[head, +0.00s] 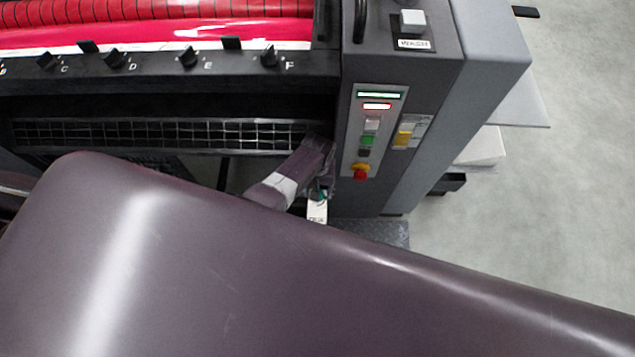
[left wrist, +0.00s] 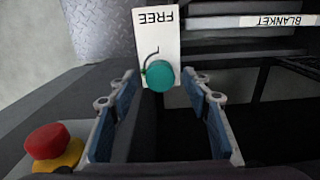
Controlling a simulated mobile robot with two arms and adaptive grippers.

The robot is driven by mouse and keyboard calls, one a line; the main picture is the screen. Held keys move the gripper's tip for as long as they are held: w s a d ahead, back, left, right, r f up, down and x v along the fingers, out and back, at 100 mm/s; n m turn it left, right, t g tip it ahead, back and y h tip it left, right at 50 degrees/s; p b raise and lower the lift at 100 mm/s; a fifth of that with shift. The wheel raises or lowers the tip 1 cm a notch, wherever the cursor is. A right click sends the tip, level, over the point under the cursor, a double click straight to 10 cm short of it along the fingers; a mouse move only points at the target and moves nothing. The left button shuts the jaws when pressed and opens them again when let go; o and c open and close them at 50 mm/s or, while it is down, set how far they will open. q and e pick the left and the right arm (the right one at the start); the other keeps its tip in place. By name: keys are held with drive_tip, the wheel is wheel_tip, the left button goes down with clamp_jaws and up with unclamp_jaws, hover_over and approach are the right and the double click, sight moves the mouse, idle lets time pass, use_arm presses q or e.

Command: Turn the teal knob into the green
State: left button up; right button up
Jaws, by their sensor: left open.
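The teal knob (left wrist: 160,76) is round and sits on the lower part of a white plate (left wrist: 168,42) lettered FREE, which reads upside down in the left wrist view. A thin dark curved line rises on the plate beside the knob. No green zone can be made out clearly. My left gripper (left wrist: 161,88) is open, its blue-padded fingers on either side of the knob with gaps. In the head view the plate (head: 317,211) shows below my left wrist, and the knob is mostly hidden. My right gripper is in neither view.
The press's side panel carries a red-and-yellow stop button (head: 360,172), which also shows at lower left in the left wrist view (left wrist: 50,146). A strip lettered BLANKET (left wrist: 278,20) is at upper right there. A row of black keys (head: 189,57) runs below the red roller.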

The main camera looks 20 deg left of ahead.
use_arm(q)
wheel_tip(320, 180, up, 12)
drive_tip(key=shift+f, duration=0.2)
idle(0.4)
idle(0.5)
